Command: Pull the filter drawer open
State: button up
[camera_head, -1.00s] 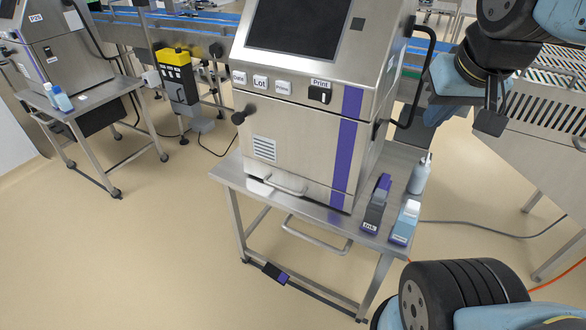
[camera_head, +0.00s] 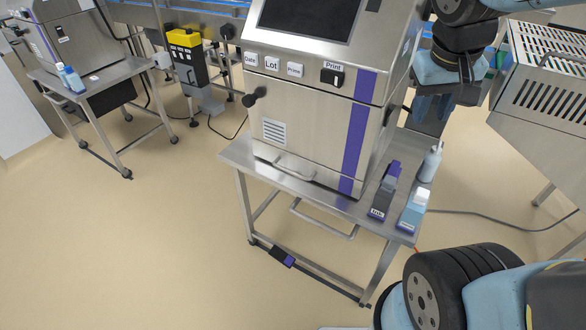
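A steel printer cabinet (camera_head: 310,122) with a dark screen and a purple stripe stands on a steel cart. A low front panel with a bar handle (camera_head: 294,168) runs along its base; it looks like the filter drawer and sits flush, closed. I cannot read a label on it. My gripper (camera_head: 432,106) is at the upper right, beside the cabinet's right side and well away from the bar handle. It is dark and partly hidden behind the cabinet and my wrist, and its fingers cannot be made out.
A cart rail (camera_head: 322,220) sits below the front edge.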

jog(key=w+a+f+n+g+h, duration=0.2)
jog(key=w+a+f+h, duration=0.3)
jog(key=w+f, duration=0.35)
jog(key=n+t+h, duration=0.1)
jog(key=n+t, duration=0.9)
jog(key=t, duration=0.3)
send_near(292, 171)
jog(key=x, duration=1)
jog(key=shift+f, duration=0.4)
grip_shut()
